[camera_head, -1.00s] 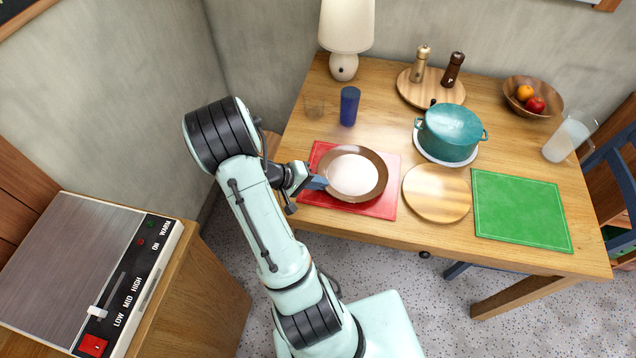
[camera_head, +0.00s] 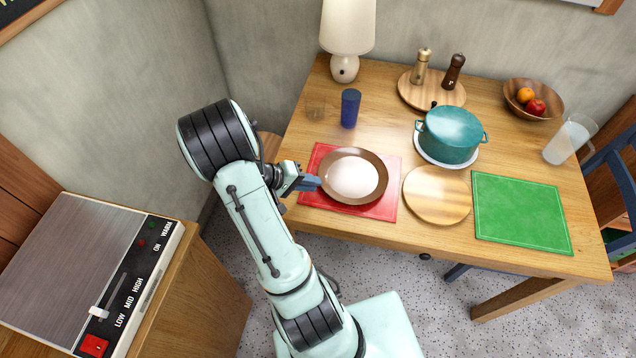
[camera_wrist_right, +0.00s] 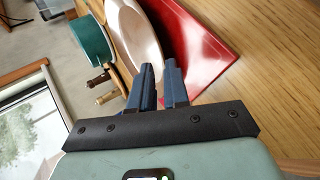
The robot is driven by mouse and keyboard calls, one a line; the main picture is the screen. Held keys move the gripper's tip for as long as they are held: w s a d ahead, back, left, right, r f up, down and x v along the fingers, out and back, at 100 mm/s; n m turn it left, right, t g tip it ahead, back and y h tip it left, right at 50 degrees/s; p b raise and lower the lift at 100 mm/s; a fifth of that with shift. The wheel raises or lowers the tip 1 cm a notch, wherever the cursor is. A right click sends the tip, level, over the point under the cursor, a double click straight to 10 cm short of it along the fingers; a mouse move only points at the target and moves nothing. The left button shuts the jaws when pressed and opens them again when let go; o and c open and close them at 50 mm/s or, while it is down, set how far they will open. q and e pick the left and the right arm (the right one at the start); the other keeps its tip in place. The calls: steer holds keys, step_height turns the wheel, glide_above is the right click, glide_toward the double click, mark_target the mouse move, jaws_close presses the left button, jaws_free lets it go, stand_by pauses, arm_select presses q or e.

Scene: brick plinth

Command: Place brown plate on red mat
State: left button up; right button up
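The brown plate (camera_head: 353,178), pale and shiny in the middle, lies on the red mat (camera_head: 385,208) at the table's front left. In the right wrist view the plate (camera_wrist_right: 138,38) lies just past my fingertips, with the red mat (camera_wrist_right: 208,45) under it. My right gripper (camera_head: 317,183) is at the plate's left rim, low over the mat's left side. In the wrist view the two blue fingers of the right gripper (camera_wrist_right: 160,70) stand apart with a narrow gap and nothing clearly held between them. My left gripper is not in view.
A round wooden board (camera_head: 436,195) lies right of the mat, then a green mat (camera_head: 520,212). A teal pot (camera_head: 450,133) stands behind the board.

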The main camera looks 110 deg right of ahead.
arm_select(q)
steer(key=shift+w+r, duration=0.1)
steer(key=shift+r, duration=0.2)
arm_select(e)
steer(key=v, duration=0.8)
steer(key=shift+w+r, duration=0.25)
steer(key=shift+w, duration=0.05)
